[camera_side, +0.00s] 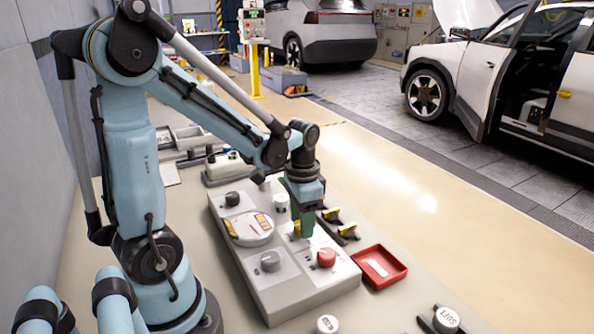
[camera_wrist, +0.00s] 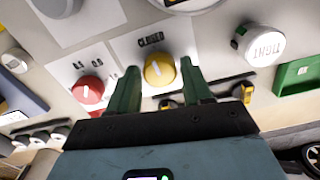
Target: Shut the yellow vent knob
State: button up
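In the side view the yellow knob (camera_side: 296,229) is mostly hidden behind the fingers of my gripper (camera_side: 303,231), which points down at the panel.
A red knob (camera_side: 326,257), a grey knob (camera_side: 270,261), a black knob (camera_side: 232,199) and a gauge (camera_side: 250,231) share the panel. A red tray (camera_side: 378,267) and yellow-black clips (camera_side: 341,226) lie to its right. A white cap marked "TIGHT" (camera_wrist: 262,43) is nearby.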

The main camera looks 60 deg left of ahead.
jog(key=shift+o, duration=1.1)
jog(key=shift+r, duration=0.1)
notch_tip(320, 180, up, 12)
jog(key=d+f+t, duration=0.1)
jog(key=d+t, duration=0.1)
jog(key=d, duration=0.1)
jog(key=d+f+n+t, duration=0.1)
jog(key=d+t, duration=0.1)
jog(key=d, duration=0.1)
jog(key=d+f+t, duration=0.1)
jog(key=d+t, duration=0.2)
jog(key=shift+s+d+f+n, duration=0.25)
jog(key=shift+d+f+n, duration=0.05)
jog(key=shift+f, duration=0.1)
